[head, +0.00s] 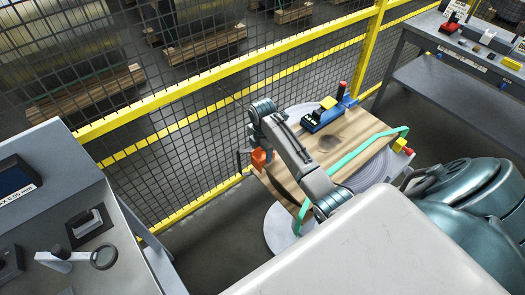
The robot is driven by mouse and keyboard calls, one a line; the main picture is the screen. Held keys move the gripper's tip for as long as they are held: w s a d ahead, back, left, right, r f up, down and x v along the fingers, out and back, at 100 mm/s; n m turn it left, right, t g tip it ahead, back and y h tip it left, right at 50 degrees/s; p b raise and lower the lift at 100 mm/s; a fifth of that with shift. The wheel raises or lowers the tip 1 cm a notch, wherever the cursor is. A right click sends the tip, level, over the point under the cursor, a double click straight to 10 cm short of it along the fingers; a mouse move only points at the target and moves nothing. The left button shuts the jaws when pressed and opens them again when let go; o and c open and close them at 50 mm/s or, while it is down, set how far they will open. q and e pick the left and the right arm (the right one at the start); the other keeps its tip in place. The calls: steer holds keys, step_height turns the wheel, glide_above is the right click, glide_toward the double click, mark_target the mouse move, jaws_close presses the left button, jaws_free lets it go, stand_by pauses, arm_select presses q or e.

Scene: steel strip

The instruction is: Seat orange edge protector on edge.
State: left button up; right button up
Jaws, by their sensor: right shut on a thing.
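A small orange edge protector (260,158) is at the left corner of a wooden board (345,141), by the board's edge. My right gripper (250,157) is shut on it, at the end of my arm that reaches across the board. The view is too small to tell whether the protector touches the edge or is just beside it. A green strap (368,146) runs over the board and down its near side. My left gripper is not in view.
A blue-and-black tool (324,115) with a yellow part lies on the board's far side. Yellow and red pieces (402,146) sit at its right edge. Grey coiled strip (372,172) shows beneath. A yellow-railed mesh fence (190,95) stands behind; a grey console (50,185) is left.

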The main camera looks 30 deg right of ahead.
steer(key=shift+f, duration=0.15)
steer(key=o, duration=1.1)
steer(key=shift+c, duration=0.2)
